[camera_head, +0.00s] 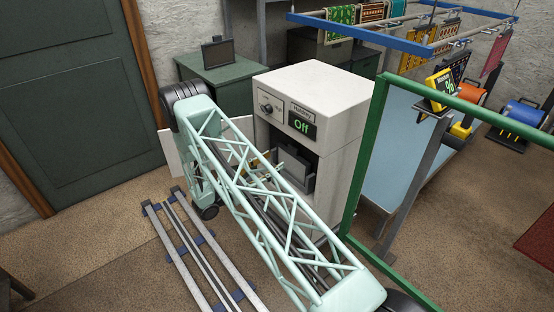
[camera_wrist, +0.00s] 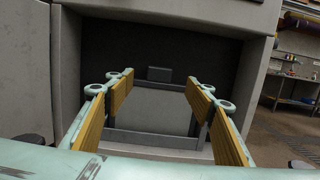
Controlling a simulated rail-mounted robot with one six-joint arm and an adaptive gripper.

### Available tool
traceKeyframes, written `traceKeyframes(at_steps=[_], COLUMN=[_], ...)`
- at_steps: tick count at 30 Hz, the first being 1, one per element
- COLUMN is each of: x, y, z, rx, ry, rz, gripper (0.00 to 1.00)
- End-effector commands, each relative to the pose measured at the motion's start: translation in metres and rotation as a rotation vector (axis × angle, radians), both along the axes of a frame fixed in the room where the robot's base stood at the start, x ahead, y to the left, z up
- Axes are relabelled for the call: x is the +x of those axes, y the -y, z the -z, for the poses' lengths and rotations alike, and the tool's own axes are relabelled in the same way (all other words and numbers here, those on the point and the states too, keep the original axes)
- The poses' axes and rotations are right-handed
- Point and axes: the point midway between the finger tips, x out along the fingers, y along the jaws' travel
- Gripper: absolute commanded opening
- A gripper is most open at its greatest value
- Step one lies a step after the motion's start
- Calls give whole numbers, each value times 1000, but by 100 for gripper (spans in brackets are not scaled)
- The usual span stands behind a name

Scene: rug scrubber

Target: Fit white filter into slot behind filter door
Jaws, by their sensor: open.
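The pale grey machine (camera_head: 312,95) has an open, dark compartment in its front. A pale panel (camera_head: 172,155) stands out at its left, apparently the opened filter door; a grey panel edge (camera_wrist: 25,75) fills the wrist view's left side. Inside the compartment a flat grey framed panel with a small tab (camera_wrist: 158,74) sits upright; it shows dark in the head view (camera_head: 297,168). I see no clearly white filter and cannot tell whether this panel is one. My gripper (camera_wrist: 159,88) is open, its yellow-padded fingers on either side of the panel, with gaps showing.
A similar dark tabbed panel (camera_head: 217,53) stands on the green desk (camera_head: 240,80) behind. A green frame (camera_head: 370,150) rises at the right. Metal rails (camera_head: 190,245) lie on the floor at the left.

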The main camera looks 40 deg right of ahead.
Motion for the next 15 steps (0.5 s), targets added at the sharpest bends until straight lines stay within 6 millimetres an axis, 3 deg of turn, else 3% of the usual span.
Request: traceKeyframes(at_steps=[15], x=[0], y=[-11], z=[2], rx=[0], ry=[0], rz=[0], gripper=[49])
